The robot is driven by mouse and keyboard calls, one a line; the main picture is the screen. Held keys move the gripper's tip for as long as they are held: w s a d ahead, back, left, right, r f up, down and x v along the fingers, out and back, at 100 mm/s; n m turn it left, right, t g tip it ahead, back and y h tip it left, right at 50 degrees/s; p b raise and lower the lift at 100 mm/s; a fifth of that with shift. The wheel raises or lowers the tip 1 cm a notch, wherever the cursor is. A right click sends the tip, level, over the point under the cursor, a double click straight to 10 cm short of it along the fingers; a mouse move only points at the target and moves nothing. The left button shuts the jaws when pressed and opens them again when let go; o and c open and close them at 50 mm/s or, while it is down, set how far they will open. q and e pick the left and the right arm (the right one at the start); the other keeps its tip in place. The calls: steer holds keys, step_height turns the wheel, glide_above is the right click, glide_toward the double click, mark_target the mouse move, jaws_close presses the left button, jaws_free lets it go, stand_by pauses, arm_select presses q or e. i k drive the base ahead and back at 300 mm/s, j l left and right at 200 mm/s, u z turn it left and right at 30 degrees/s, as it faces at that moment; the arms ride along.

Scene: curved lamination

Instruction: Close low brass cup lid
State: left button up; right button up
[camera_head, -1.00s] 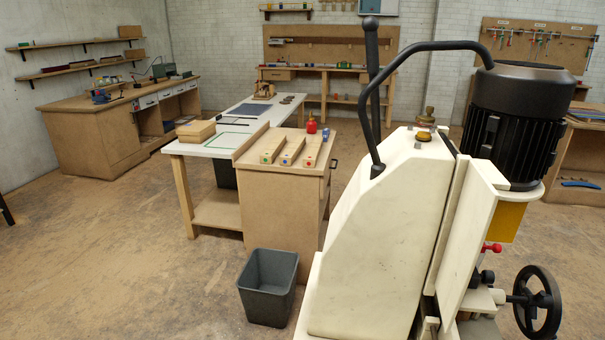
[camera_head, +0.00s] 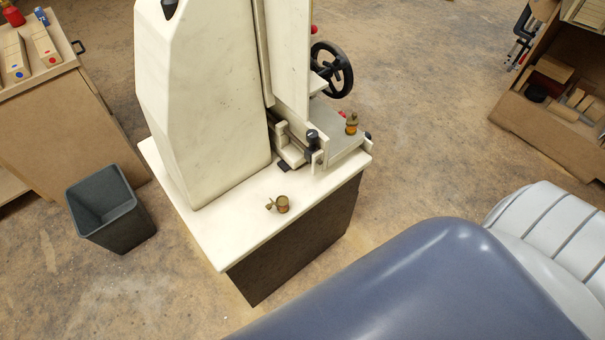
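A small brass cup (camera_head: 282,205) stands low on the cream base plate (camera_head: 232,238) of the machine, near its front edge. A small brass piece, apparently its lid, sticks out at the cup's left side, so the lid looks open. A second brass cup (camera_head: 351,125) stands higher, on the grey machine table at the right; its top looks covered. Neither of my grippers is in view.
The tall cream machine body (camera_head: 205,100) rises behind the low cup. A black handwheel (camera_head: 332,70) is at the back right. A grey bin (camera_head: 108,208) stands on the floor at the left. A wooden shelf unit (camera_head: 550,120) is at the right.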

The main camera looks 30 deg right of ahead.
mark_target(268, 206)
steer(key=i+j+z, duration=0.1)
steer(key=j+z, duration=0.3)
steer(key=i+j+z, duration=0.1)
steer(key=z, duration=0.3)
steer(key=j+z, duration=0.85)
steer(key=l, duration=0.1)
